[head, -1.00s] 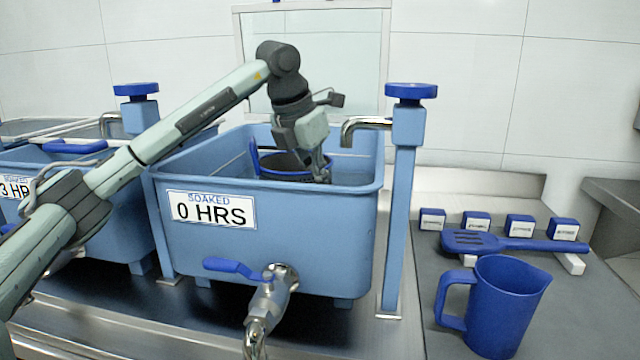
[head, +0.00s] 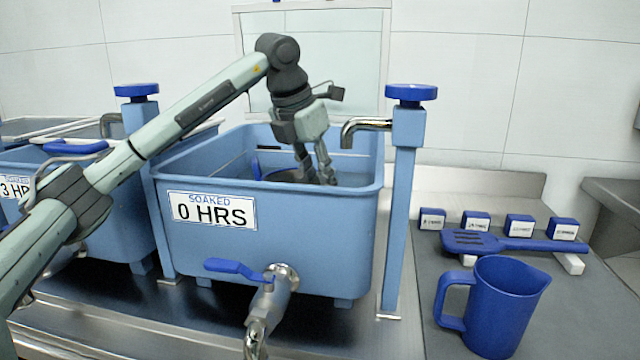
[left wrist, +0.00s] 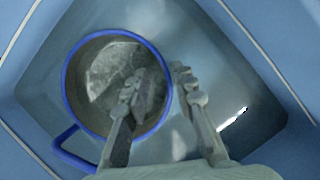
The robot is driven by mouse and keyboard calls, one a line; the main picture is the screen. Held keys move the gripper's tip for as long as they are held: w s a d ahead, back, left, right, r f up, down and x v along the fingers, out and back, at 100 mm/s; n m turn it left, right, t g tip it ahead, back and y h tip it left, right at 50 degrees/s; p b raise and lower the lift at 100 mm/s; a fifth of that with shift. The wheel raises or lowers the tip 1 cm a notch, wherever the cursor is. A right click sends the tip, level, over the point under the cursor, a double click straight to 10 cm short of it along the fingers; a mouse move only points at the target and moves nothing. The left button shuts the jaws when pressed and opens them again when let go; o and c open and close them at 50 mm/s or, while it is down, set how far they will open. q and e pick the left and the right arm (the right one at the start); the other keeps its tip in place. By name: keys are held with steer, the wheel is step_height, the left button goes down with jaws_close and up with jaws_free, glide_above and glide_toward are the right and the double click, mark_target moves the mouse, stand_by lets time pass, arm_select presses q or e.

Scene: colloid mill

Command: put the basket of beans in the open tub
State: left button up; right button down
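The open tub (head: 300,240) is light blue with a "SOAKED 0 HRS" label. The basket of beans has a round blue rim and a blue handle; it sits low inside the tub, upright, in the left wrist view (left wrist: 68,75). My left gripper (head: 319,180) is over the tub. Its fingers (left wrist: 160,76) are apart, one over the basket's inside and one beyond its rim, seemingly clear of it. My right gripper is not in view.
A second tub (head: 112,220) labelled "3 HR" stands at left, partly behind my arm. Taps on blue posts (head: 399,215) flank the open tub. A blue jug (head: 495,305), a slotted paddle (head: 510,244) and several small blue blocks (head: 476,221) occupy the right counter.

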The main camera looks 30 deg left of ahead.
arm_select(q)
steer(key=v, duration=1.1)
steer(key=shift+r, duration=0.25)
steer(key=shift+s, duration=0.15)
